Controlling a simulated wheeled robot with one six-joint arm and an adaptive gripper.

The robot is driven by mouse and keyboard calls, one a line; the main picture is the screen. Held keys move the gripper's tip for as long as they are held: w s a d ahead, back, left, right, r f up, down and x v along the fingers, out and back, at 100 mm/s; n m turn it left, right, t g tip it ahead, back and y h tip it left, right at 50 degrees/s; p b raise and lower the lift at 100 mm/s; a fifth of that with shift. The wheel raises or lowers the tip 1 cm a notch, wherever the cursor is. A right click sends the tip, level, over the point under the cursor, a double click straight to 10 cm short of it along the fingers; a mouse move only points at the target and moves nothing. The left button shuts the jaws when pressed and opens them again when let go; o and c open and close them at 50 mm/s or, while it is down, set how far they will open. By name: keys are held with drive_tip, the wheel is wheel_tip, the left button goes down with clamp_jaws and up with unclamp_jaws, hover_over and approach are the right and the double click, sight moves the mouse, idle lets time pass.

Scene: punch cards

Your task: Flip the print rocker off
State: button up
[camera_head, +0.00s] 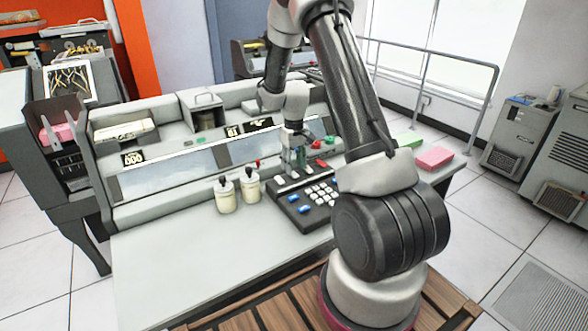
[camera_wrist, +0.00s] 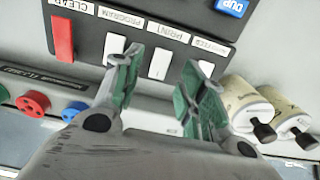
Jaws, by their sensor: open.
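The print rocker (camera_wrist: 160,63) is a white switch under the PRINT label (camera_wrist: 167,31) in the wrist view. It shows in the gap between the fingertips of my gripper (camera_wrist: 160,72), which is open and empty. I cannot tell which way the rocker is tipped, or whether a finger touches it. In the head view my gripper (camera_head: 293,158) points down at the back edge of the dark key panel (camera_head: 293,212), hiding part of the rocker row.
A red CLEAR rocker (camera_wrist: 62,38) and a white PROGRAM rocker (camera_wrist: 114,47) sit to the left; another white rocker (camera_wrist: 206,69) is partly behind the right finger. Two cream canisters (camera_head: 226,199) stand left of the panel. The desk's front left (camera_head: 170,260) is clear.

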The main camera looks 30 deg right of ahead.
sight(294, 174)
drive_tip(key=shift+f, duration=1.3)
drive_tip(key=shift+c, duration=0.2)
clamp_jaws()
drive_tip(key=shift+s+t, duration=0.3)
drive_tip(key=shift+t, duration=1)
drive_tip(key=shift+o, duration=0.2)
unclamp_jaws()
drive_tip(key=shift+r, duration=0.1)
